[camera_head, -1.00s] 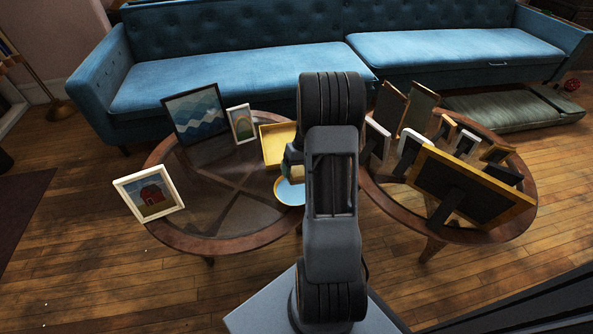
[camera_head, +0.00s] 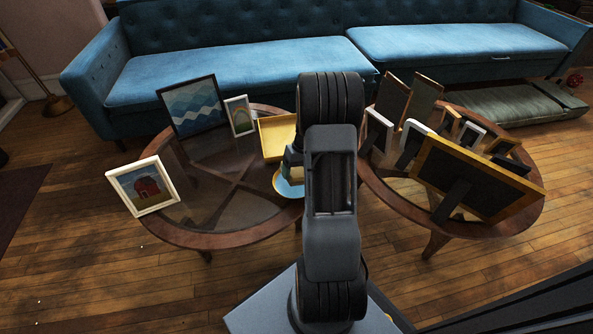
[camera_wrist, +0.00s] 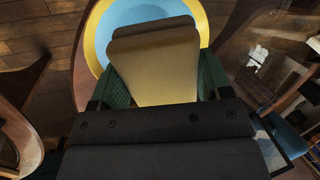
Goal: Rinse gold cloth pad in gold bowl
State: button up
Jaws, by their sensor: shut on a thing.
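The gold cloth pad (camera_wrist: 158,70) fills the middle of the wrist view. My gripper (camera_wrist: 160,92) is shut on it, with a green finger at each side of the pad. The gold bowl (camera_wrist: 93,50) has a gold rim and a light blue inside. In the wrist view the pad overlaps much of the bowl; I cannot tell whether it touches the blue surface. In the head view the bowl (camera_head: 284,187) sits at the right edge of the left round table, partly hidden by my arm.
A yellow tray (camera_head: 278,138) stands behind the bowl on the left glass-topped table (camera_head: 200,238). Picture frames (camera_head: 143,186) stand on this table, and several more crowd the right table (camera_head: 400,195). A blue sofa (camera_head: 230,70) is behind both. The left table's middle is clear.

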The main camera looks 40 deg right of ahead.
aim_at(296, 170)
jog(key=shift+f, duration=0.2)
jog(key=shift+f+b, duration=1.25)
jog(key=shift+f, duration=0.45)
jog(key=shift+r, duration=0.15)
dwell(0.5)
jog(key=shift+r+p, duration=2.4)
jog(key=shift+r, duration=0.4)
jog(key=shift+r, duration=0.1)
notch_tip(296, 170, up, 5)
jog(key=p, duration=0.4)
